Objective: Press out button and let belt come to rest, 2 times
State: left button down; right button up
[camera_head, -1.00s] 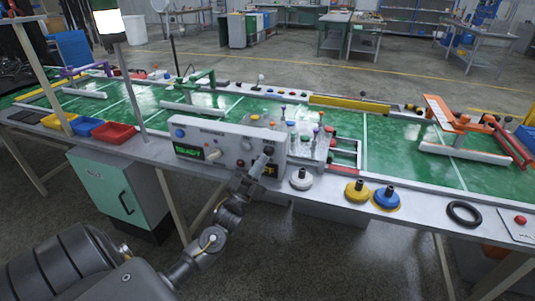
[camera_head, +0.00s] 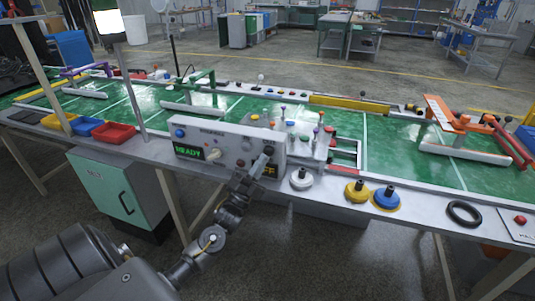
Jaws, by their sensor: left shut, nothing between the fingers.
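A grey control box (camera_head: 225,146) stands at the near edge of the long green belt table. Its front has a lit green READY display (camera_head: 188,151), a blue button (camera_head: 180,133), a white knob (camera_head: 214,154) and an amber display (camera_head: 271,170) partly covered by my gripper. My left gripper (camera_head: 266,153) is shut and empty, with its tip at the right part of the box front. It hides what lies behind it, so I cannot tell whether it touches a button. The green belt (camera_head: 350,125) runs behind the box. My right gripper is not in view.
Red (camera_head: 114,132) and blue (camera_head: 83,126) bins sit left on the table. A white disc (camera_head: 301,179), yellow disc (camera_head: 357,191), blue disc (camera_head: 387,198) and black ring (camera_head: 464,213) lie to the right. Pegs with coloured tops (camera_head: 304,139) stand behind the box.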

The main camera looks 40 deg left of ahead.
pick_arm(q)
jog(key=shift+w, duration=0.15)
dwell(0.3)
jog(key=shift+w+a, duration=0.15)
jog(key=shift+w, duration=0.15)
